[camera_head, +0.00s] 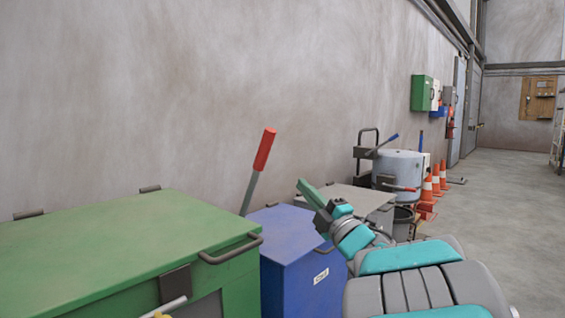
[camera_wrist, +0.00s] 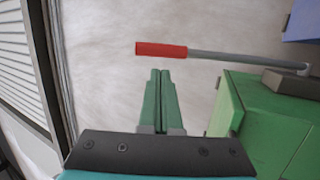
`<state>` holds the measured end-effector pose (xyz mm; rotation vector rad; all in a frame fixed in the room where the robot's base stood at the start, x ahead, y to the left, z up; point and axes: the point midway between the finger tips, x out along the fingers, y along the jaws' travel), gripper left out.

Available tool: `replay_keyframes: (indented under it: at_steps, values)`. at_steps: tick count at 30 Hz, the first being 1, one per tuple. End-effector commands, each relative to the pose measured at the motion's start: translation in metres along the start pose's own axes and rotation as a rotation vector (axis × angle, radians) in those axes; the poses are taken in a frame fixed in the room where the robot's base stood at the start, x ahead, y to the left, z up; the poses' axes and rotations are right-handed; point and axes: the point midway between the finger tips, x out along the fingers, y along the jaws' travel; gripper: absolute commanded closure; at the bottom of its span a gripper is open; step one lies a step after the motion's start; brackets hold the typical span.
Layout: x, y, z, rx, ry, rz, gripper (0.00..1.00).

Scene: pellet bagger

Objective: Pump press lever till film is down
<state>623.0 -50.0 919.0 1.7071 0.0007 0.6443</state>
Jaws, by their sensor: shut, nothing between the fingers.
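The press lever has a grey shaft and a red grip (camera_head: 264,150). In the head view it rises, tilted to the right, from behind the gap between a green and a blue cabinet. In the wrist view its red grip (camera_wrist: 162,49) lies across the picture just beyond my fingertips, with the shaft running right to a dark bracket. My gripper (camera_head: 302,184) has green fingers and is right of the lever in the head view. In the wrist view my gripper (camera_wrist: 160,72) is shut and empty, apart from the grip. The film is not seen.
A large green cabinet (camera_head: 120,232) with a dark handle fills the lower left. A blue cabinet (camera_head: 285,235) stands beside it, below my gripper. A grey tank (camera_head: 398,166) and orange cones (camera_head: 435,182) stand farther back. The floor (camera_head: 510,200) at right is clear.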

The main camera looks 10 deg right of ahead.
Motion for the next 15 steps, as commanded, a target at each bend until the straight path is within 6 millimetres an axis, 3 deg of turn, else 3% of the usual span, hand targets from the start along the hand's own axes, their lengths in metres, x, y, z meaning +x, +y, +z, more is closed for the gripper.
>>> replay_keyframes:
  at_steps: [3,7,15]
  values:
    - [-0.006,-0.003,-0.007,-0.001,0.023,0.003,1.0]
    - [0.004,-0.003,-0.009,-0.001,0.029,0.004,1.0]
    - [0.053,-0.001,-0.011,-0.001,0.032,0.007,1.0]
